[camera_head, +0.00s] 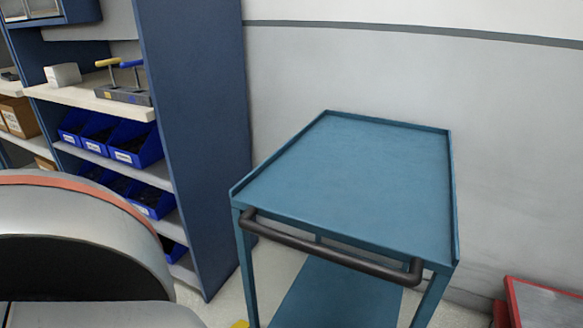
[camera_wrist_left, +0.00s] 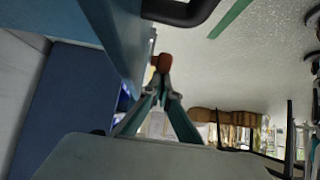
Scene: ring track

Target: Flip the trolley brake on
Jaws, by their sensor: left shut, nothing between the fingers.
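The blue trolley (camera_head: 350,185) stands against the pale wall, with a black handle bar (camera_head: 330,246) across its near end. In the left wrist view the trolley's blue side (camera_wrist_left: 122,35) and the black handle (camera_wrist_left: 180,12) show at the top. My left gripper (camera_wrist_left: 162,78) is shut, its two fingers meeting in a point close beside the trolley. A small red-brown piece (camera_wrist_left: 162,63) shows at the fingertips; I cannot tell whether it is part of the trolley brake, or whether the fingers touch it. My left gripper is hidden in the head view. My right gripper is in neither view.
A blue shelf unit (camera_head: 200,130) with blue bins (camera_head: 135,142) stands left of the trolley. A red-edged object (camera_head: 540,300) is at the lower right. A small yellow patch (camera_head: 240,324) shows at the bottom edge. The trolley's top is empty.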

